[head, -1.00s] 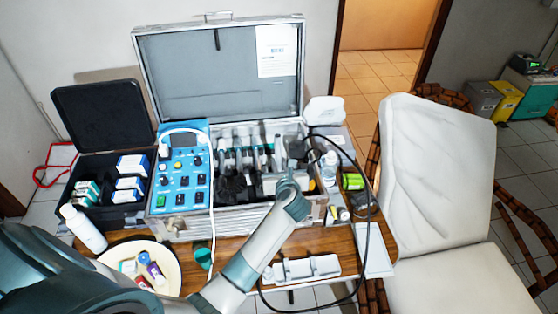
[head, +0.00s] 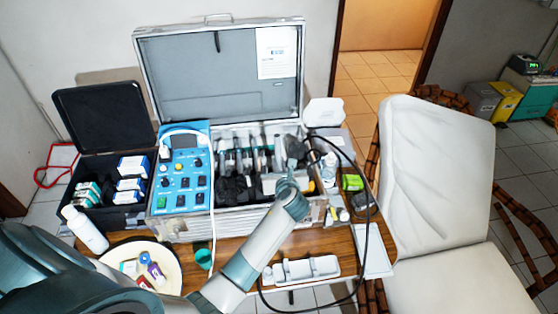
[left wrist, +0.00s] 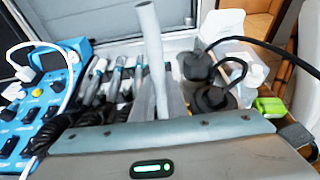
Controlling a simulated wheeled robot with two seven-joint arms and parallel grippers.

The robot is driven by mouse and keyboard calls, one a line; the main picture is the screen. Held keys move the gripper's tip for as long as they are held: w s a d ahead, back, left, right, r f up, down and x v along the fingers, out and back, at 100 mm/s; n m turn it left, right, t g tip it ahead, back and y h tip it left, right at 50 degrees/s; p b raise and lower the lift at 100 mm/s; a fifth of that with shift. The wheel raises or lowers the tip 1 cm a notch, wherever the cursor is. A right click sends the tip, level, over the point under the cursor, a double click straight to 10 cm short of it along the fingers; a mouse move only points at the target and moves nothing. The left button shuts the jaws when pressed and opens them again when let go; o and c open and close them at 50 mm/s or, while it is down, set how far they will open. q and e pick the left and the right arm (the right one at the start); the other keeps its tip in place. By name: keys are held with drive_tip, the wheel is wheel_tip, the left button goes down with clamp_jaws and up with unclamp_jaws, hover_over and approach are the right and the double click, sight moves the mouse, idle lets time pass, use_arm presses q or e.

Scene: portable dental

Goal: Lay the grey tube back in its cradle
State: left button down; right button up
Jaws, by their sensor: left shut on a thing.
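The grey tube (left wrist: 150,35) stands nearly upright in the left wrist view, its top leaning slightly left. My left gripper (head: 288,176) is shut on it, over the open metal case (head: 185,230). The gripper's fingers and the tube's lower end are hard to tell apart. Behind the tube, in the left wrist view, a row of slim tubes with blue-grey parts (left wrist: 115,78) lies in the case's rack. I cannot tell clearly which slot is the empty cradle; my wrist hides part of the rack. My right gripper is not in view.
A blue control panel (head: 183,170) fills the case's left side. Two dark round fittings with black cable (left wrist: 197,66) are close right of the tube. The raised lid (head: 215,75) stands behind. A white holder (head: 322,267) lies on the table in front.

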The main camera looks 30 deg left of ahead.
sight(278, 146)
use_arm(q)
drive_tip(key=shift+w+a+r+p, duration=0.15)
drive_tip(key=shift+r+p, duration=0.35)
drive_tip(key=shift+r, duration=0.05)
drive_tip(key=shift+w+a+r+p, duration=0.15)
drive_tip(key=shift+r+p, duration=0.3)
drive_tip(key=shift+r, duration=0.1)
drive_tip(key=shift+w+a+r+p, duration=0.2)
drive_tip(key=shift+r+p, duration=0.1)
drive_tip(key=shift+r, duration=0.25)
drive_tip(key=shift+w+a+r+p, duration=0.15)
drive_tip(key=shift+r+p, duration=0.1)
drive_tip(key=shift+r, duration=0.25)
drive_tip(key=shift+w+a+r, duration=0.1)
drive_tip(key=shift+w+r, duration=0.1)
drive_tip(key=shift+r, duration=0.35)
drive_tip(key=shift+w+a+r, duration=0.1)
drive_tip(key=shift+w+r, duration=0.05)
drive_tip(key=shift+r, duration=0.35)
drive_tip(key=shift+d, duration=0.2)
